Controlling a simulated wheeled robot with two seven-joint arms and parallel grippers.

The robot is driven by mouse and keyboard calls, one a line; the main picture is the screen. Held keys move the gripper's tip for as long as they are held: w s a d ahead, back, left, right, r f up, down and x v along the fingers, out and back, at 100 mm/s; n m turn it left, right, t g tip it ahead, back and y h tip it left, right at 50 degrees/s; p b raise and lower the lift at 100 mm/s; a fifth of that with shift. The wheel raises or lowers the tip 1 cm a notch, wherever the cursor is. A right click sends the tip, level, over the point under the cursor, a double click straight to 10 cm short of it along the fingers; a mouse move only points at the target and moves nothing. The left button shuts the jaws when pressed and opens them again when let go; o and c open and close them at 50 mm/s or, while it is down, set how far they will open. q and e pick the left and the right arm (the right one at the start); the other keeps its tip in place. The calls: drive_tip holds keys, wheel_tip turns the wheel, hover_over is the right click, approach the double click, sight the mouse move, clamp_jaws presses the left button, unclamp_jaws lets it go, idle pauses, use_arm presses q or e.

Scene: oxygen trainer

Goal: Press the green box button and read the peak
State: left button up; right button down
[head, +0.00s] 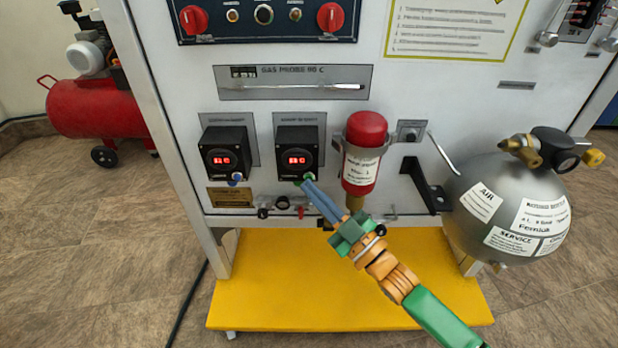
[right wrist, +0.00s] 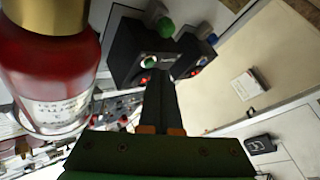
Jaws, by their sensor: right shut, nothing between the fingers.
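Two black meter boxes with lit red displays hang on the white panel in the head view. The right box (head: 297,151) has a green button (head: 298,182) at its bottom edge; the button also shows in the right wrist view (right wrist: 165,28). The left box (head: 225,152) has a blue button (head: 235,180). The display digits are too blurred to read surely. My right gripper (head: 308,183) is shut and empty, its tips at the lower edge of the right box beside the green button. Whether they touch the button I cannot tell. My left gripper is out of view.
A red cylinder (head: 364,155) stands out from the panel just right of my right gripper. A grey air tank (head: 483,181) is further right. A black bracket (head: 424,187) sits between them. A yellow base plate (head: 290,295) lies below.

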drive_tip(key=shift+w, duration=0.35)
idle(0.4)
drive_tip(key=shift+s+p, duration=0.45)
drive_tip(key=shift+s, duration=0.3)
drive_tip(key=s+p, duration=0.3)
drive_tip(key=s, duration=0.2)
idle(0.3)
drive_tip(key=shift+f, duration=0.1)
idle(0.5)
